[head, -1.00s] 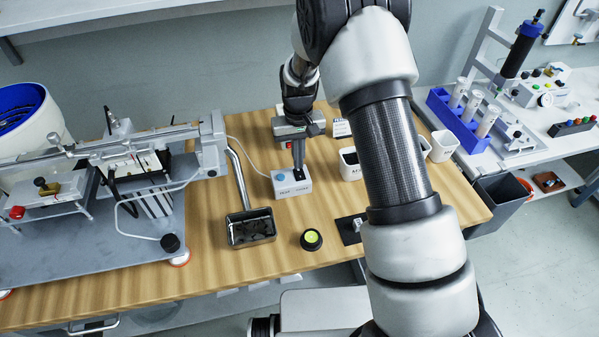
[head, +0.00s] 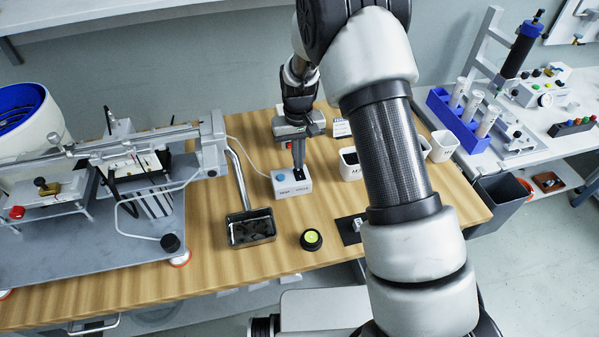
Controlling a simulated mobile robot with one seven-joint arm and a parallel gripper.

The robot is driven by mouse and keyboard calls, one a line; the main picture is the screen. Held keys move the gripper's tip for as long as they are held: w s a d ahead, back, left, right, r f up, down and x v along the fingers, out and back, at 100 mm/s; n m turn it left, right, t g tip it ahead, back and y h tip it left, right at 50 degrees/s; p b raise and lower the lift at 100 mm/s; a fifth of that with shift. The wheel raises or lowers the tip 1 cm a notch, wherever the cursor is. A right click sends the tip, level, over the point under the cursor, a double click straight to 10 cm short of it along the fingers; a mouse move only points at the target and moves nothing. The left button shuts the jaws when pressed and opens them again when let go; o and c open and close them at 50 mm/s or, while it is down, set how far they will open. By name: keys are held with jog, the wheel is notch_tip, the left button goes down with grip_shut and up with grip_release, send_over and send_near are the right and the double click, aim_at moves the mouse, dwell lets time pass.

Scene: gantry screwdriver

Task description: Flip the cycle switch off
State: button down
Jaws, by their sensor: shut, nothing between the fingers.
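A small white control box (head: 291,184) sits on the wooden table, with a blue button on its top left. A dark switch plate shows on its top right; the switch lever itself is too small or hidden to tell its position. My gripper (head: 299,173) points down over the right part of the box. Its fingers are closed together with nothing between them, and the tips are at or just above the dark switch area. I cannot tell if they touch it.
A metal tray (head: 250,228) and a black-and-yellow round button (head: 311,240) lie in front of the box. White cups (head: 349,163) stand to the right, behind my arm. A gantry rail (head: 140,143) on a grey plate fills the left side. Bare wood lies around the box.

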jog(key=shift+f+b, duration=0.5)
jog(key=shift+f, duration=0.25)
dwell(0.3)
jog(key=shift+r, duration=0.15)
notch_tip(320, 180, up, 7)
jog(key=p, duration=0.4)
dwell(0.4)
dwell(0.4)
